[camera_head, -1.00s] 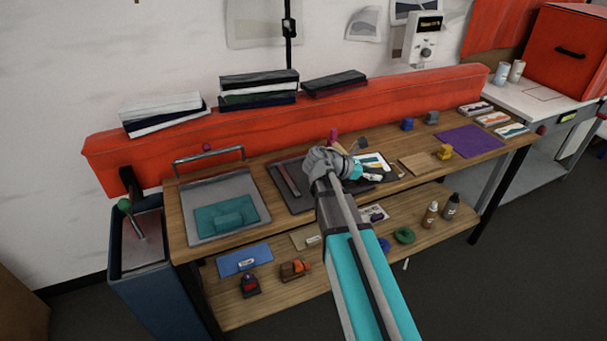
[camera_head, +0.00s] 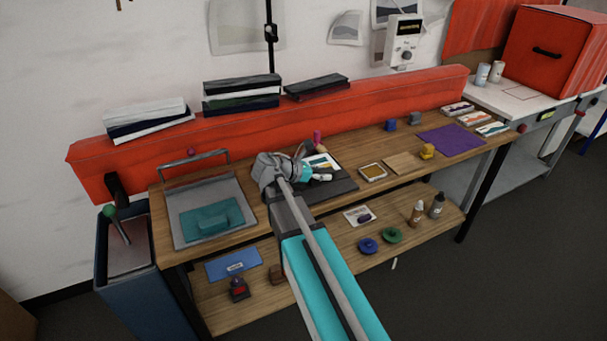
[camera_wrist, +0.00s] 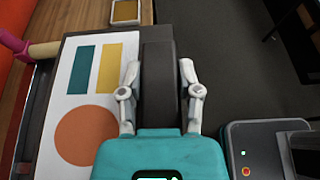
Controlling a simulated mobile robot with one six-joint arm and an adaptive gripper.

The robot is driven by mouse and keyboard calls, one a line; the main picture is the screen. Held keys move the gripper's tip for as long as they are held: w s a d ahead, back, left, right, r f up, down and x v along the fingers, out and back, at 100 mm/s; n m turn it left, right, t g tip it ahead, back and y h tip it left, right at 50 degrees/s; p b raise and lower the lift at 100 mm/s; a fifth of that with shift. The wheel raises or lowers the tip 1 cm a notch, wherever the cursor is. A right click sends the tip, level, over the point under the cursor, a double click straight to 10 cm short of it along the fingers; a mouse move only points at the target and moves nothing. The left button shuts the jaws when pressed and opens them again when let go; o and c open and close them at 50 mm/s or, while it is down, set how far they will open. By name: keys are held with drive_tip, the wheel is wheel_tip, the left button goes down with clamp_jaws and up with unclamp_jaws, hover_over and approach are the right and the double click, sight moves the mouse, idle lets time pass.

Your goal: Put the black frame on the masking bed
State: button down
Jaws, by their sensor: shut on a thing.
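My gripper (camera_head: 324,177) is over the dark board (camera_head: 336,191) at the middle of the bench. In the wrist view my gripper (camera_wrist: 158,82) is shut on a dark, bar-like piece, which I take to be the black frame (camera_wrist: 159,65). It runs lengthwise between the two pale fingers. Left of it lies a white print (camera_wrist: 66,105) with teal and yellow rectangles and an orange circle. The dark board, likely the masking bed, is partly hidden behind my arm. Whether the frame touches it cannot be told.
A grey press (camera_head: 214,178) with a teal pad stands at left. A small yellow-faced tray (camera_head: 372,172), a wooden board (camera_head: 403,163), a yellow object (camera_head: 428,151) and a purple mat (camera_head: 450,141) lie at right. A pink handle (camera_wrist: 14,42) is at the wrist view's left.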

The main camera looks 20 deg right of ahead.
sight(315, 162)
drive_tip(key=shift+s+d+r, duration=0.1)
drive_tip(key=shift+w+d+r+p, duration=0.1)
drive_tip(key=shift+d+r+p, duration=0.15)
drive_tip(key=shift+d, duration=0.3)
drive_tip(key=shift+w+d+r+p, duration=0.1)
drive_tip(key=shift+d+r+p, duration=0.15)
drive_tip(key=shift+d, duration=0.3)
drive_tip(key=shift+w+d+r+p, duration=0.1)
drive_tip(key=shift+d+r+p, duration=0.15)
drive_tip(key=shift+d, duration=0.3)
drive_tip(key=shift+f, duration=0.1)
drive_tip(key=w+f+b, duration=0.1)
drive_tip(key=w, duration=0.2)
drive_tip(key=w+a+f+b, duration=0.1)
drive_tip(key=w+f+b, duration=0.1)
drive_tip(key=w, duration=0.1)
drive_tip(key=w+f+b, duration=0.1)
drive_tip(key=w, duration=0.2)
drive_tip(key=shift+w+a+f, duration=0.1)
drive_tip(key=shift+a+f, duration=0.05)
drive_tip(key=shift+a, duration=0.15)
drive_tip(key=w+f+b, duration=0.2)
drive_tip(key=f+b, duration=0.1)
drive_tip(key=w+f+b, duration=0.1)
drive_tip(key=b, duration=0.1)
drive_tip(key=shift+w+a+f, duration=0.35)
drive_tip(key=shift+w+a, duration=0.05)
